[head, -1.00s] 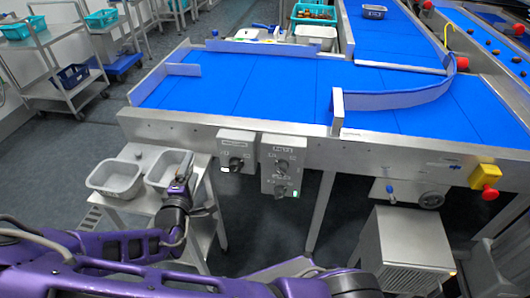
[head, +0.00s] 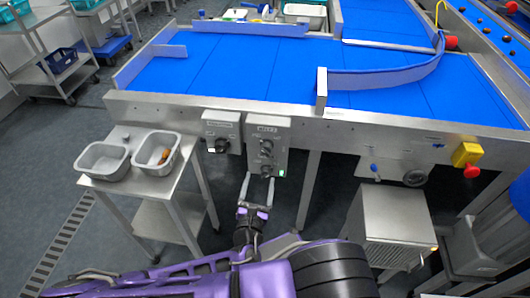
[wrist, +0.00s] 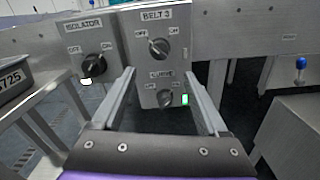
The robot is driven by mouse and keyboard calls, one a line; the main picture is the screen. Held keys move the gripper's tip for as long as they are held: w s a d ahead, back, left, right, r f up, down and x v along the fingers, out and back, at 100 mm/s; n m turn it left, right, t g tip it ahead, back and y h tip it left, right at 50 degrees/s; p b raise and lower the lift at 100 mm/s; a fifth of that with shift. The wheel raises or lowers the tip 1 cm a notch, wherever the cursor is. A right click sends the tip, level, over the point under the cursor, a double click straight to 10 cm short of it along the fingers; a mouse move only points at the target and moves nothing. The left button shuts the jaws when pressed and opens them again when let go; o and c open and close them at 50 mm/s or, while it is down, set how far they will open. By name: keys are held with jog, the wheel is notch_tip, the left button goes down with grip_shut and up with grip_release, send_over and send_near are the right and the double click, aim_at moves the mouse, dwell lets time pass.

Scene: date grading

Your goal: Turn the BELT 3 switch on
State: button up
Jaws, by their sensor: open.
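The BELT 3 switch is a dark rotary knob (wrist: 158,47) at the top of a grey control box, with OFF on its left and ON on its right. Its pointer seems to lean toward OFF, but it is small. The box (head: 285,133) hangs on the conveyor's front side. Below, the CURVE knob (wrist: 165,98) has a lit green lamp beside it. My gripper (head: 257,182) is open and empty, just in front of and below the box. In the wrist view my gripper's fingers (wrist: 159,75) stand either side of the CURVE knob's column, apart from the BELT 3 knob.
The ISOLATOR box (head: 221,131) sits close on the left, with its own knob (wrist: 93,67). Two grey tubs (head: 103,161) (head: 157,153) stand on a small steel table at left. A red stop button (head: 472,171) and a grey cabinet (head: 390,225) are at right.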

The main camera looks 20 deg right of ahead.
aim_at(265, 153)
jog(key=p+x, duration=0.1)
jog(key=x, duration=1.1)
jog(key=shift+c, duration=0.2)
jog(key=shift+s, duration=0.1)
grip_shut()
